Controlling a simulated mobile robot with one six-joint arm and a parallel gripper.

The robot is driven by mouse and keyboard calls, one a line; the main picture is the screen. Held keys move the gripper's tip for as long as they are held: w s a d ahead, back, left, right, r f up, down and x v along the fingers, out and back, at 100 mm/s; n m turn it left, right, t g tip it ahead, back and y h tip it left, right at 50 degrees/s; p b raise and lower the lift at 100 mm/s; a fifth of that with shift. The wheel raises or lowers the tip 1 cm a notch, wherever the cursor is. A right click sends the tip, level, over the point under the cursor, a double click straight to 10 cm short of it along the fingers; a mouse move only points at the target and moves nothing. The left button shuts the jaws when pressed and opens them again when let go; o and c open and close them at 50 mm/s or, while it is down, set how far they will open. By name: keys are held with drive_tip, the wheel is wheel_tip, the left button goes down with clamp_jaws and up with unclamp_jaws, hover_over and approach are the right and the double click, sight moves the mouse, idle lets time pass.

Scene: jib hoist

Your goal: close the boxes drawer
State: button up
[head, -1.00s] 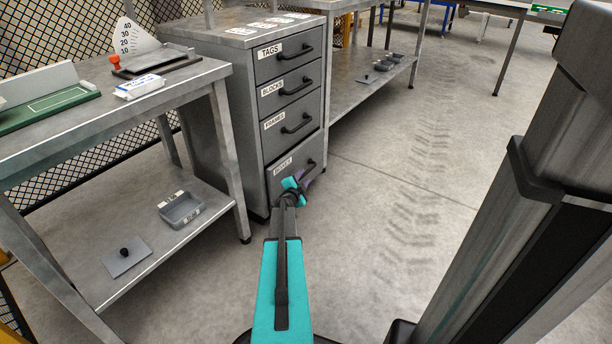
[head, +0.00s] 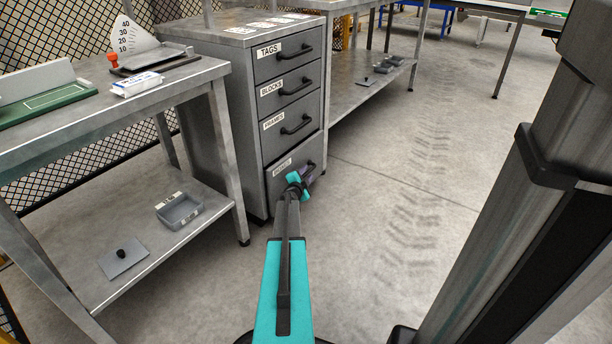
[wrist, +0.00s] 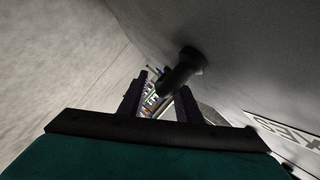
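The boxes drawer (head: 284,178) is the bottom drawer of the grey cabinet. In the head view its front looks nearly in line with the drawers above; any small remaining gap is hard to judge. My gripper (head: 307,173) is at the drawer's handle, which it mostly hides in the head view. In the wrist view the dark handle (wrist: 183,68) reaches down between the two fingers of my gripper (wrist: 162,88). The fingers stand apart, with room visible around the handle. The drawer front (wrist: 235,65) fills the right side, with part of its label.
The tags drawer (head: 272,64), blocks drawer (head: 273,98) and frames drawer (head: 277,140) above look shut. A workbench (head: 190,88) stands to the left, with a grey bin (head: 180,212) on its lower shelf. The floor (head: 400,190) to the right is clear.

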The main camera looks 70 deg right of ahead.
clamp_jaws()
drive_tip(key=shift+w, duration=0.1)
drive_tip(key=shift+w+d+p, duration=0.2)
drive_tip(key=shift+w+p, duration=0.55)
drive_tip(key=shift+p, duration=0.05)
drive_tip(key=shift+w+d+p, duration=0.2)
drive_tip(key=shift+w+p, duration=0.55)
drive_tip(key=shift+p, duration=0.05)
drive_tip(key=shift+w, duration=0.1)
unclamp_jaws()
drive_tip(key=shift+r, duration=0.1)
